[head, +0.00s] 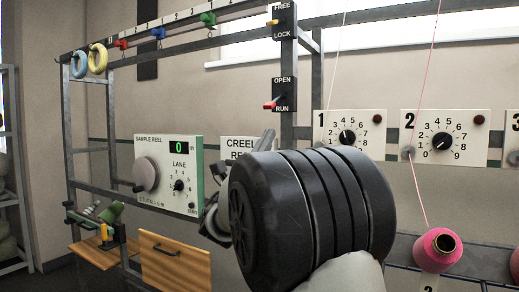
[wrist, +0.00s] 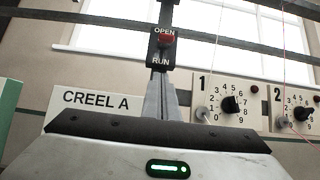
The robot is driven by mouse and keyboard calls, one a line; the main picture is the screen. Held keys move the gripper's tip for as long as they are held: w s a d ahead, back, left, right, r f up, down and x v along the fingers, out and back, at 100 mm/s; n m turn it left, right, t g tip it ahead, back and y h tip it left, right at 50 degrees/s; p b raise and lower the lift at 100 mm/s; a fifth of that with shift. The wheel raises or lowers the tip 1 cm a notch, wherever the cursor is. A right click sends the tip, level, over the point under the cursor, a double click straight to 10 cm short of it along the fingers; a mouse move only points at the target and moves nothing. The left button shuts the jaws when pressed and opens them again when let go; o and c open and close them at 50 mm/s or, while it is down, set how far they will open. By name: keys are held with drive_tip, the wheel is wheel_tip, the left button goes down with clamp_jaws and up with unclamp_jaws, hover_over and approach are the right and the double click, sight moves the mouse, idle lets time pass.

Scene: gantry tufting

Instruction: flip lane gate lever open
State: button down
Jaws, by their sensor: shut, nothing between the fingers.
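A small lever with a red tip (head: 271,103) sits on a black plate marked OPEN above and RUN below, fixed to a grey upright post. In the head view its tip points left and sits low, close to the word RUN. The red tip also shows in the wrist view (wrist: 168,38), seen from below. My gripper (head: 268,134) is below the plate, apart from the lever; its lower part is hidden behind my black arm joint. In the wrist view its fingers (wrist: 160,80) are together and empty, pointing up toward the plate.
A second black plate marked FREE and LOCK with a yellow lever (head: 272,22) is higher on the post. Numbered dial panels (head: 352,132) stand right. The SAMPLE REEL panel (head: 168,172) and CREEL sign (head: 238,144) are left. A pink cone (head: 437,250) feeds thread upward.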

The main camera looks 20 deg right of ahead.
sight(275, 101)
wheel_tip(275, 101, up, 5)
drive_tip(key=shift+r+p, duration=0.1)
drive_tip(key=shift+p, duration=0.4)
